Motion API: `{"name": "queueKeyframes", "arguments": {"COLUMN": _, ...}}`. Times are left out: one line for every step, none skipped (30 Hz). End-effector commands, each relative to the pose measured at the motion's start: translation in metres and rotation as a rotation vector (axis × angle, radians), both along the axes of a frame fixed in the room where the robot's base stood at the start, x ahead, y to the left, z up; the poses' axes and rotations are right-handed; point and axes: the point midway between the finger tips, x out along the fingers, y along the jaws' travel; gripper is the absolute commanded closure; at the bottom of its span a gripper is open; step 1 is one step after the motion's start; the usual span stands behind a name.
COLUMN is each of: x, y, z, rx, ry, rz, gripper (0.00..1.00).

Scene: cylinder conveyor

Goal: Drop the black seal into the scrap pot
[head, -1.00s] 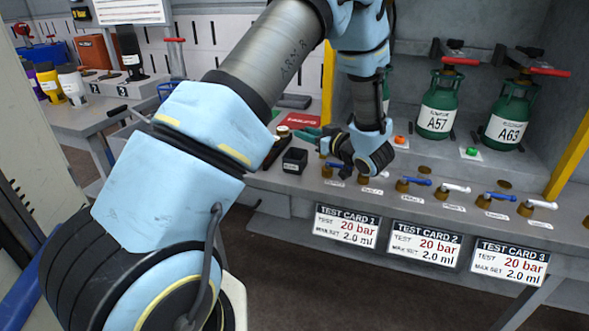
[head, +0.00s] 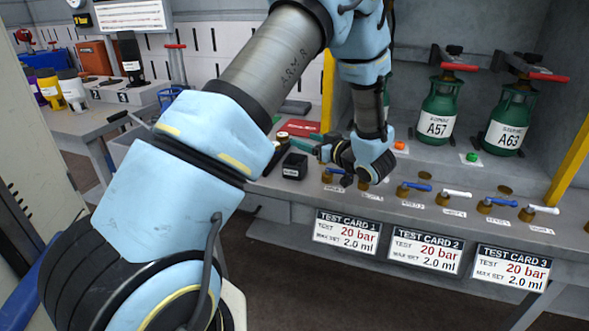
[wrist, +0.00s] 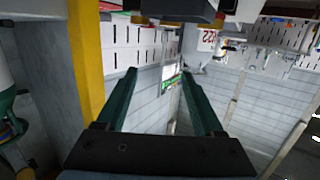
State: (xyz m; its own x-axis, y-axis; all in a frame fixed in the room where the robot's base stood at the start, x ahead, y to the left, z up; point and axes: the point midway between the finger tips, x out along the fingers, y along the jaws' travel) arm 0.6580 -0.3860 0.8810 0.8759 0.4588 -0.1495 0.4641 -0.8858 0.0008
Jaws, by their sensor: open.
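My gripper (head: 304,148) is low over the bench, pointing left, beside and a little above a small square black pot (head: 294,167) with a white label too small to read. This is probably the scrap pot. In the wrist view my gripper (wrist: 158,74) has its two dark green fingers apart, with nothing between them. I cannot make out the black seal in either view. The inside of the pot is not clear.
A row of brass valves with blue and white levers (head: 417,187) runs along the bench front. Green cylinders A57 (head: 436,125) and A63 (head: 505,133) stand behind. A yellow post (head: 327,88) rises near my arm. A red box (head: 303,127) lies behind the pot.

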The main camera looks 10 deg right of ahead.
Motion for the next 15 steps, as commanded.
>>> {"name": "queueKeyframes", "arguments": {"x": -0.005, "y": -0.004, "z": 0.000, "rx": -0.001, "ry": -0.001, "rz": -0.003, "gripper": 0.31}}
{"name": "queueKeyframes", "arguments": {"x": -0.008, "y": -0.006, "z": 0.000, "rx": -0.002, "ry": 0.000, "rz": -0.003, "gripper": 0.31}}
{"name": "queueKeyframes", "arguments": {"x": -0.014, "y": -0.009, "z": 0.001, "rx": -0.002, "ry": 0.000, "rz": -0.005, "gripper": 0.31}}
{"name": "queueKeyframes", "arguments": {"x": -0.019, "y": -0.012, "z": 0.002, "rx": -0.002, "ry": 0.000, "rz": -0.006, "gripper": 0.31}}
{"name": "queueKeyframes", "arguments": {"x": -0.024, "y": -0.014, "z": 0.002, "rx": -0.001, "ry": 0.001, "rz": -0.005, "gripper": 0.31}}
{"name": "queueKeyframes", "arguments": {"x": -0.032, "y": -0.018, "z": 0.003, "rx": -0.001, "ry": 0.000, "rz": -0.006, "gripper": 0.31}}
{"name": "queueKeyframes", "arguments": {"x": -0.037, "y": -0.021, "z": 0.004, "rx": -0.001, "ry": 0.000, "rz": -0.006, "gripper": 0.31}}
{"name": "queueKeyframes", "arguments": {"x": -0.042, "y": -0.024, "z": 0.005, "rx": -0.001, "ry": 0.001, "rz": -0.005, "gripper": 0.31}}
{"name": "queueKeyframes", "arguments": {"x": -0.050, "y": -0.028, "z": 0.007, "rx": -0.002, "ry": 0.000, "rz": -0.006, "gripper": 0.31}}
{"name": "queueKeyframes", "arguments": {"x": -0.055, "y": -0.030, "z": 0.008, "rx": -0.002, "ry": 0.000, "rz": -0.005, "gripper": 0.31}}
{"name": "queueKeyframes", "arguments": {"x": -0.060, "y": -0.033, "z": 0.008, "rx": -0.002, "ry": -0.001, "rz": -0.005, "gripper": 0.31}}
{"name": "queueKeyframes", "arguments": {"x": -0.066, "y": -0.036, "z": 0.009, "rx": -0.002, "ry": 0.000, "rz": -0.005, "gripper": 0.31}}
{"name": "queueKeyframes", "arguments": {"x": -0.070, "y": -0.038, "z": 0.010, "rx": -0.001, "ry": 0.001, "rz": -0.004, "gripper": 0.31}}
{"name": "queueKeyframes", "arguments": {"x": -0.074, "y": -0.040, "z": 0.011, "rx": -0.002, "ry": 0.000, "rz": -0.004, "gripper": 0.31}}
{"name": "queueKeyframes", "arguments": {"x": -0.078, "y": -0.042, "z": 0.012, "rx": -0.002, "ry": 0.000, "rz": -0.003, "gripper": 0.31}}
